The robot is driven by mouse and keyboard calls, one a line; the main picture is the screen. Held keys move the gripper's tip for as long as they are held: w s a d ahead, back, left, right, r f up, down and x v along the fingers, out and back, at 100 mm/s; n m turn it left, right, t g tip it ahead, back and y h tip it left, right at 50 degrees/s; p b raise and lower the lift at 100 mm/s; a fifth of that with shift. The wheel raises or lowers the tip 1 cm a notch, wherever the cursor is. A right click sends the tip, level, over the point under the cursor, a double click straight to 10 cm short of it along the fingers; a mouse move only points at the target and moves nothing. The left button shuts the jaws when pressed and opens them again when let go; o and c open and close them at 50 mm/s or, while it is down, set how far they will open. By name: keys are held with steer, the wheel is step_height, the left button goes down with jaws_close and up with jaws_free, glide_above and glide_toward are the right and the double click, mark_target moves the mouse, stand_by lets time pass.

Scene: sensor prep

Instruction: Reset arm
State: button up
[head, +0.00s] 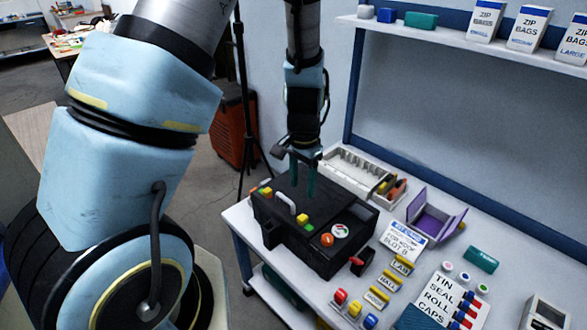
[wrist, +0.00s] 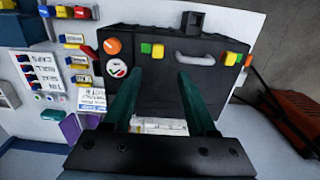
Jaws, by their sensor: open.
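My gripper (head: 303,176) points down with its two green fingers apart, in front of or above the black case on the white bench. In the wrist view my gripper (wrist: 156,98) is open, and nothing shows between its fingers. The black case (head: 285,222) has a grey handle, yellow, green and orange blocks, an orange knob and a round white gauge on it. The case also shows beyond the fingers in the wrist view (wrist: 165,75). I cannot tell whether the fingertips touch the case.
On the bench (head: 237,222) are a white sectioned tray (head: 350,168), a purple open box (head: 435,222), labelled cards and several coloured caps. A shelf (head: 455,38) with zip-bag boxes hangs at the back. An orange cabinet (head: 232,125) and a black stand are behind the bench's left end.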

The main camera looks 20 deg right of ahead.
steer(key=a+r+n, duration=0.3)
steer(key=a+r, duration=0.1)
steer(key=a, duration=0.4)
steer(key=s+a+r+n+t, duration=0.1)
steer(key=a+r+n, duration=0.3)
steer(key=a, duration=0.4)
steer(key=a+r+n, duration=0.4)
steer(key=a+r, duration=0.2)
steer(key=a, duration=0.2)
steer(key=shift+s+t, duration=0.2)
steer(key=shift+t, duration=0.1)
steer(key=shift+o, duration=0.3)
steer(key=shift+f, duration=0.1)
